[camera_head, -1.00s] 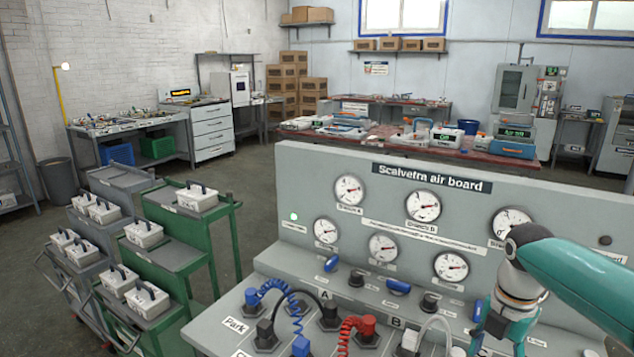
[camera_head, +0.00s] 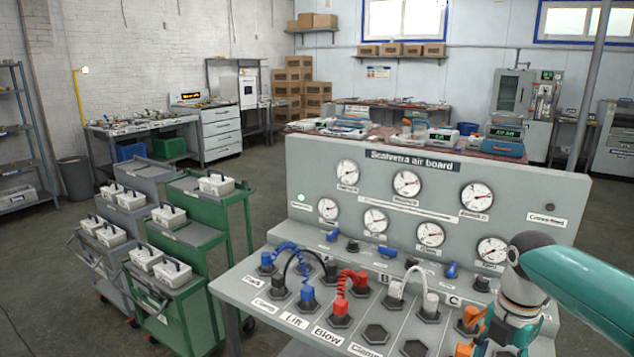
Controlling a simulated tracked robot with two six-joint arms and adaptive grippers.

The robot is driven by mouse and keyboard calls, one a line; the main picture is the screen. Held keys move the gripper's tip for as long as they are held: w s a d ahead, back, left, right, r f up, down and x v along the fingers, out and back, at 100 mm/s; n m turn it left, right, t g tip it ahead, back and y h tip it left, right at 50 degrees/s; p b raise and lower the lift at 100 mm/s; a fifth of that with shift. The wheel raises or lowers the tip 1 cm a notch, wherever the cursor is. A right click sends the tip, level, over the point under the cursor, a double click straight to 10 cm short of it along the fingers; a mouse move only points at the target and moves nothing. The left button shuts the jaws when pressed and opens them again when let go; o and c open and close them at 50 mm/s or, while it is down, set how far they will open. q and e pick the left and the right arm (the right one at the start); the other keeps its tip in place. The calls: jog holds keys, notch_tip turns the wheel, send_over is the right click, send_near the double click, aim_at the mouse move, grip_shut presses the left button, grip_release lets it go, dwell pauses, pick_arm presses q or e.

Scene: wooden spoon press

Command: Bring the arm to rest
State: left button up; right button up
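My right arm (camera_head: 575,290) comes in from the right edge, teal with a grey wrist joint. Its lower end hangs over the right front of the grey Scalvetra air board (camera_head: 330,215). The gripper end is at the bottom right, partly cut off by the frame, and its fingertips cannot be made out. Orange plugs (camera_head: 470,318) show beside it on the sloped panel; I cannot tell whether the gripper touches them. My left gripper is not in view.
The panel carries blue plugs (camera_head: 307,296), red plugs (camera_head: 341,307) and white plugs (camera_head: 430,303) with hoses, below several gauges. Green carts (camera_head: 190,310) and grey carts with white boxes stand at the left. A red-topped bench (camera_head: 505,154) is behind the board.

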jog(key=s+a+f+m+g+y+p, duration=0.15)
jog(key=s+a+f, duration=0.3)
jog(key=f, duration=0.65)
jog(key=s+a+f+g, duration=0.3)
jog(key=s+a+f, duration=0.15)
jog(key=f, duration=0.55)
jog(key=s+a+f+m+t+y+p, duration=0.1)
jog(key=s+a+f+m, duration=0.45)
jog(key=s+m, duration=0.2)
jog(key=s+a+f+m+t+y, duration=0.1)
jog(key=s+a+f+m+y, duration=0.1)
jog(key=s+a+f+m, duration=0.45)
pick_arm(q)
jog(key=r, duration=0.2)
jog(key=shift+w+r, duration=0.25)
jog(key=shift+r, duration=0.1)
pick_arm(e)
jog(key=w+m+t, duration=0.1)
jog(key=m, duration=0.2)
jog(key=w+d+m+t, duration=0.1)
jog(key=m, duration=0.3)
jog(key=w+d+m+t, duration=0.1)
jog(key=m, duration=0.3)
jog(key=shift+w+f+h, duration=0.2)
jog(key=shift+w+h, duration=0.05)
jog(key=shift+w, duration=0.05)
